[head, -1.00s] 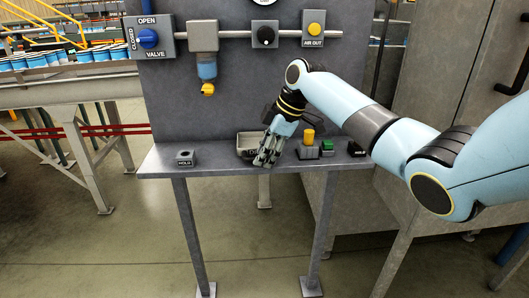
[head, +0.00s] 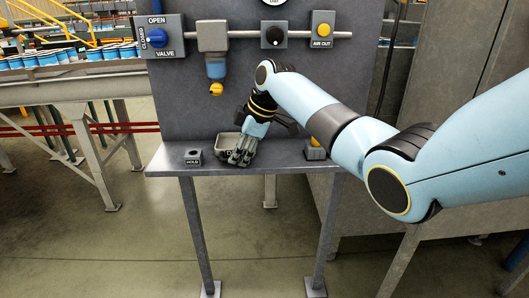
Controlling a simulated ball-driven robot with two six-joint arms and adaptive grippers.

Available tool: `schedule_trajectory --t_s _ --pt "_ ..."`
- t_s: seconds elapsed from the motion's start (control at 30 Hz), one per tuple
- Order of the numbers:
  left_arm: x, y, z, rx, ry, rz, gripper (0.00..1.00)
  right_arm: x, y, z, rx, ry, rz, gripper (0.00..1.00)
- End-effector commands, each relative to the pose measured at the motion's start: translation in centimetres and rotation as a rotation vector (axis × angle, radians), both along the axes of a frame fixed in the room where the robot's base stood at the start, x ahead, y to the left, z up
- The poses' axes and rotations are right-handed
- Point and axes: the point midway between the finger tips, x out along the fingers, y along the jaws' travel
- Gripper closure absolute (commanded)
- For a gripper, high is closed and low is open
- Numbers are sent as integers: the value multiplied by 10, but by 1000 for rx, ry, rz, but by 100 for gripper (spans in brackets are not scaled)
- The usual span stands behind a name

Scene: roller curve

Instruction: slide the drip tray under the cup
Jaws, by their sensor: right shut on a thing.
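The cup (head: 216,70) is a bluish bowl under a grey housing on the upright panel, with a yellow drain knob (head: 216,89) at its bottom. The drip tray (head: 223,147) is a shallow grey open box on the shelf, below the cup. Its left end is about in line with the drain knob and the rest reaches to the right. My right gripper (head: 241,157) points down at the tray's front right part and is shut on it. The fingers hide part of the tray and its label. My left gripper is not in view.
A yellow knob (head: 315,140) on a grey base is on the right, partly behind my arm. A blue valve knob (head: 156,37) and an AIR OUT unit (head: 322,30) sit higher on the panel.

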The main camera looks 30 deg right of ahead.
Motion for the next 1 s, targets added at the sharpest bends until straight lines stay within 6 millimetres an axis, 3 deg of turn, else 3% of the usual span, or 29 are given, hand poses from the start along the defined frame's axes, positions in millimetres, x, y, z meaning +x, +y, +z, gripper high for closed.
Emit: schedule_trajectory --t_s 0.07,0.2,0.53,0.57,0.7,1.0 --pt "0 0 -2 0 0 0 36 10 17 0 4 -1 1 100" --pt "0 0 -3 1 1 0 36 18 30 -1 0 0 1 100" --pt "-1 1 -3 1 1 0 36 21 34 1 3 -5 2 100" --pt "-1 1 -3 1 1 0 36 21 35 1 3 -5 2 84" --pt "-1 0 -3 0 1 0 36 21 34 1 2 -4 2 66" --pt "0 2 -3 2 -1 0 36 20 32 2 -1 -2 1 64"
